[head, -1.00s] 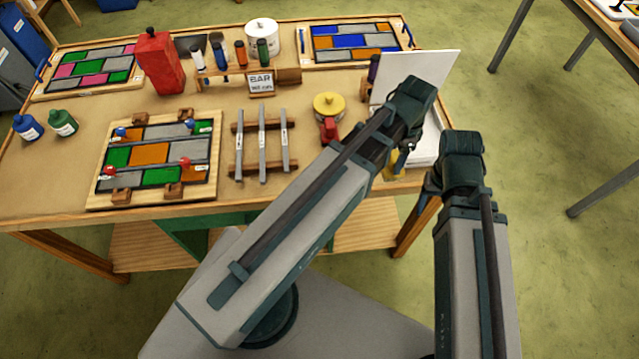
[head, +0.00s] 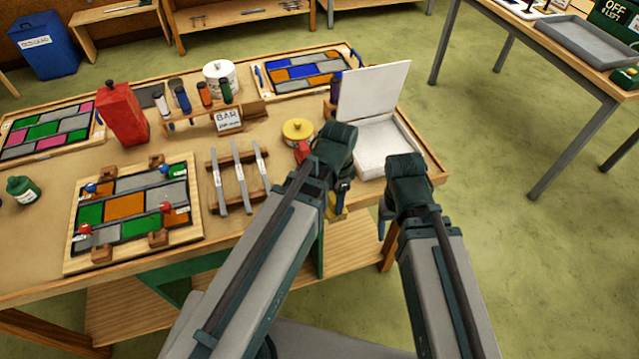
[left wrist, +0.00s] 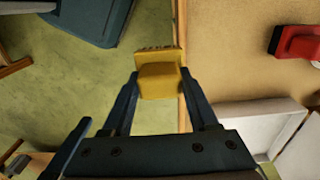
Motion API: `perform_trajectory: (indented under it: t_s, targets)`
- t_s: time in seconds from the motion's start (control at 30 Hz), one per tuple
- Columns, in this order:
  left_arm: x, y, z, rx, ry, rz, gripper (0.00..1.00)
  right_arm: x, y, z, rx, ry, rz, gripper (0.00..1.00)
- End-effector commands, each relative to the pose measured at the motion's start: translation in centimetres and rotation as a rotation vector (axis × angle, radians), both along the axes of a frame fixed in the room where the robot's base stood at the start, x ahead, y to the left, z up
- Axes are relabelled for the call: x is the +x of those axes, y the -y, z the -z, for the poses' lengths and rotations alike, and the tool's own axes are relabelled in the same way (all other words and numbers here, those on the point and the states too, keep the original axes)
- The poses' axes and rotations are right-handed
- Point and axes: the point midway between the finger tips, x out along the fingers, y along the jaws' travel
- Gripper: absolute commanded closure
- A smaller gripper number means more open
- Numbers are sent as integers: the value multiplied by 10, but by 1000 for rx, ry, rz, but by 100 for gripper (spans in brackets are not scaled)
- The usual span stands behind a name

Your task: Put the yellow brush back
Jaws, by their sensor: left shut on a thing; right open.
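The yellow brush (left wrist: 160,82) is between the fingers of my left gripper (left wrist: 160,88) in the left wrist view, bristles outward. In the head view, the brush (head: 337,208) shows as a small yellow patch below my left gripper (head: 341,192), by the table's front edge. My left gripper is shut on it. My right gripper (head: 386,213) is to the right, off the front of the table, open; its fingers are mostly hidden by my arm.
The table (head: 275,190) holds a yellow-lidded tin (head: 298,130), a red object (head: 303,152), an open white box (head: 385,150), metal bars (head: 240,175), a tool rack (head: 190,118) and a leaded panel (head: 130,208). A green bottle (head: 22,188) stands left. Floor lies right of the table.

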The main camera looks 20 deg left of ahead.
Motion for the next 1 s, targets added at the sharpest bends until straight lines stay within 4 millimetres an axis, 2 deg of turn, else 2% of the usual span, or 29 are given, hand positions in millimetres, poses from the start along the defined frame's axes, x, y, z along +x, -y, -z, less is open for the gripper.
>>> perform_trajectory:
  t_s: [0.03, 0.1, 0.33, 0.47, 0.73, 0.87, 0.9, 1.0]
  targets:
    - [17, -8, 3, 0, 0, -5, 85, 0, 0, 3, 0, 0, 0, 33]
    - [31, -20, 4, 0, 0, -5, 85, 0, 0, 4, 0, 0, 0, 33]
    - [67, -47, 8, 0, 0, -2, 85, 0, 0, 8, 0, 0, 0, 33]
    - [75, -54, 9, 0, 0, 0, 85, 0, 0, 9, 0, 0, 0, 33]
    - [79, -57, 9, 0, 0, 0, 85, 0, 0, 9, 0, 0, 0, 33]
    - [91, -64, 11, 0, 0, -1, 85, 0, 0, 11, 0, 0, 0, 33]
    - [88, -63, 21, 0, 0, 1, 85, 0, 0, 21, 0, 0, 0, 33]
    - [87, -63, 36, 0, 0, 1, 85, 0, 0, 36, 0, 0, 0, 33]
